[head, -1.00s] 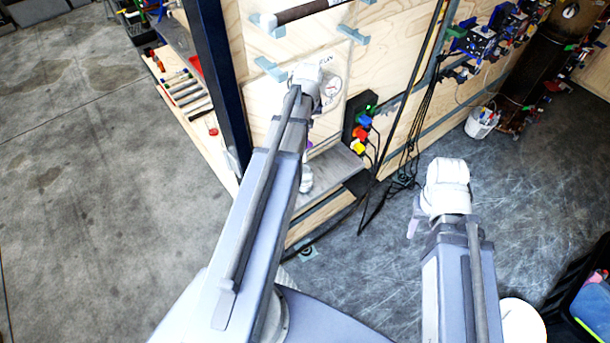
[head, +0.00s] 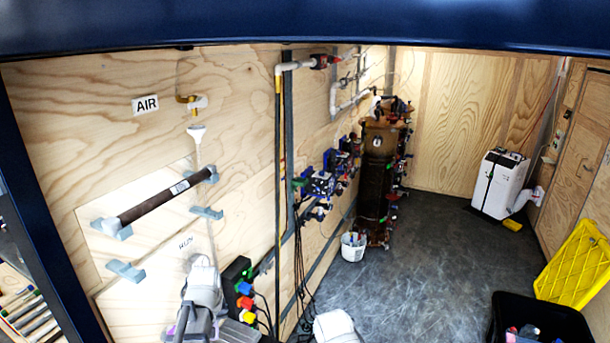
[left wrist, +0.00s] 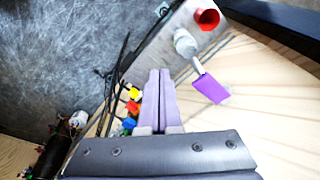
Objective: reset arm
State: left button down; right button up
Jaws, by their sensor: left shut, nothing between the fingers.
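My left gripper (left wrist: 159,74) shows in the left wrist view with its two fingers together and nothing between them. In the head view my left wrist is at the bottom, in front of the plywood wall and left of the coloured plugs; its fingers are not clear there. A sliver of my right arm shows at the bottom edge of the head view, its gripper out of sight. A dark filter tube (head: 165,195) lies across grey wall brackets (head: 112,228).
Coloured plugs (head: 245,289) on a black block stand out from the wall close to my left wrist. The floor between is clear.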

pick_arm(q)
jog(key=s+d+f+m+b, duration=0.4)
jog(key=s+d+f+b, duration=0.1)
jog(key=d, duration=0.5)
jog(key=s+d+f+m+g+b, duration=0.1)
jog(key=s+d+f+m+b, duration=0.3)
jog(key=s+d+f, duration=0.3)
jog(key=s+d+b, duration=0.1)
jog(key=s+d, duration=0.1)
jog(key=d, duration=0.2)
jog(key=shift+s+f+m, duration=0.2)
jog(key=shift+f+m, duration=0.1)
jog(key=shift+f, duration=0.05)
pick_arm(e)
notch_tip(320, 180, down, 13)
jog(key=shift+r, duration=0.2)
